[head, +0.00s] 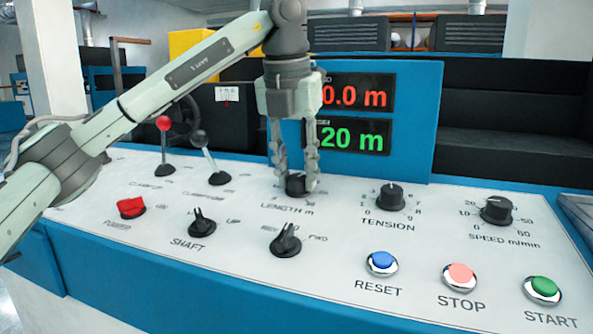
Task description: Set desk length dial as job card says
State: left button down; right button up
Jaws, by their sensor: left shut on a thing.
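The black length dial (296,184) sits on the white control desk (330,240), above the lettering "LENGTH m". My left gripper (297,180) reaches down from above, its two fingers on either side of the dial and shut on it. The fingers and the low angle hide most of the dial's scale and pointer. The green display (350,136) reads "20 m", with its left edge partly behind the gripper. The red display (355,93) above ends in "0.0 m", its left part hidden. No job card can be made out. My right gripper is not in view.
The tension dial (390,197) and speed dial (496,210) stand to the right. Two levers, with red (164,124) and dark (199,137) knobs, rise at the left. Reset (382,261), stop (461,276) and start (542,289) buttons line the front right. Shaft switch (202,222) sits front left.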

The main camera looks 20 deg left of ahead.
pick_arm(q)
jog(key=c, duration=1.2)
grip_release()
jog(key=v, duration=1.2)
jog(key=shift+a, duration=0.1)
jog(key=shift+s+f, duration=0.1)
